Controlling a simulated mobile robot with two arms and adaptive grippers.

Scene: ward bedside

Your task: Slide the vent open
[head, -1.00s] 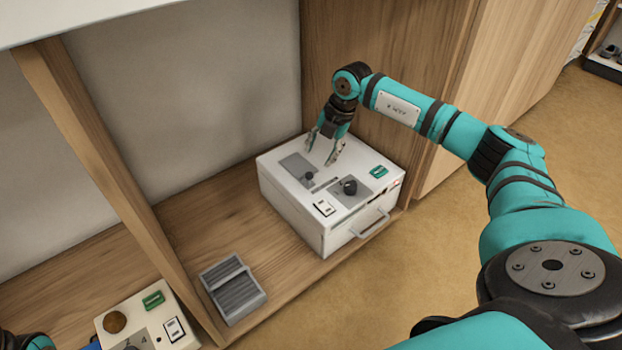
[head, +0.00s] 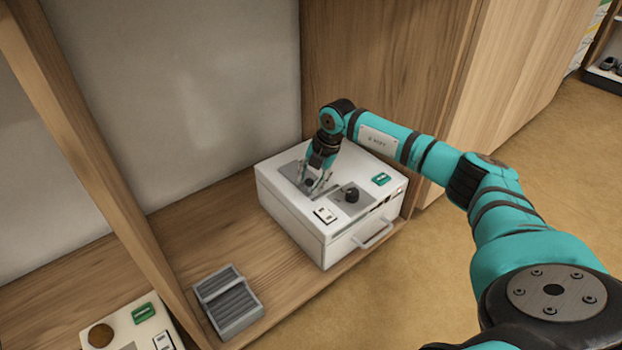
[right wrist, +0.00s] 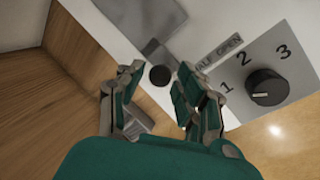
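The white box (head: 290,212) stands on the wooden shelf. On its top is a grey vent plate (head: 289,171) with a small black round knob (right wrist: 160,75) beside a slot. A label reading "HALF OPEN" (right wrist: 219,53) lies along the slot in the right wrist view. My right gripper (head: 314,187) is over the vent, pointing down. In the right wrist view its fingers (right wrist: 155,88) are open, one on each side of the knob. I cannot tell whether either touches it. The fingers partly hide the knob and slot in the head view. My left gripper is not in view.
The box also has a black dial (head: 351,194) marked 1, 2, 3, a white switch (head: 325,215), a green label (head: 381,179) and a front handle (head: 374,236). A grey two-slot tray (head: 229,302) and another panel box (head: 130,327) lie left.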

